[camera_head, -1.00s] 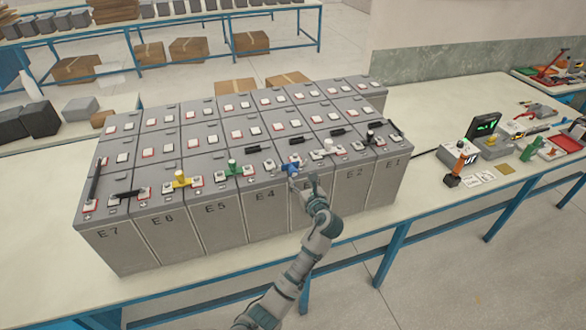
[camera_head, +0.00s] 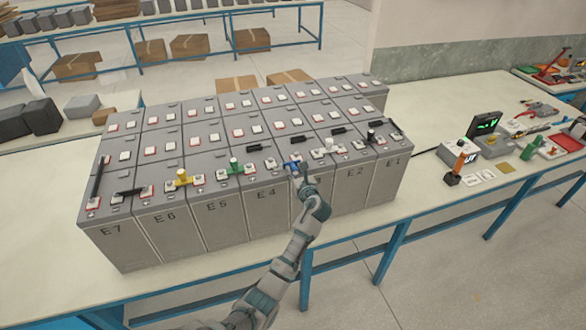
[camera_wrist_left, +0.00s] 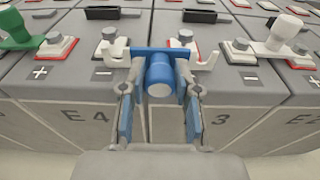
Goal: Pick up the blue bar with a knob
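The blue bar with a knob (camera_head: 293,162) sits on the front row of batteries, at the top front edge between the E4 battery and the one to its right. In the left wrist view the bar (camera_wrist_left: 158,51) runs crosswise and its round knob (camera_wrist_left: 160,78) points toward the camera. My left gripper (camera_head: 299,170) is at the bar. My right gripper is not in view.
A green knobbed bar (camera_head: 235,167) and a yellow one (camera_head: 182,178) are to the left; a white one (camera_head: 328,146) is close on the right. Black bars (camera_head: 97,178) lie on other batteries. Tools and a meter (camera_head: 486,124) stand on the table's right side.

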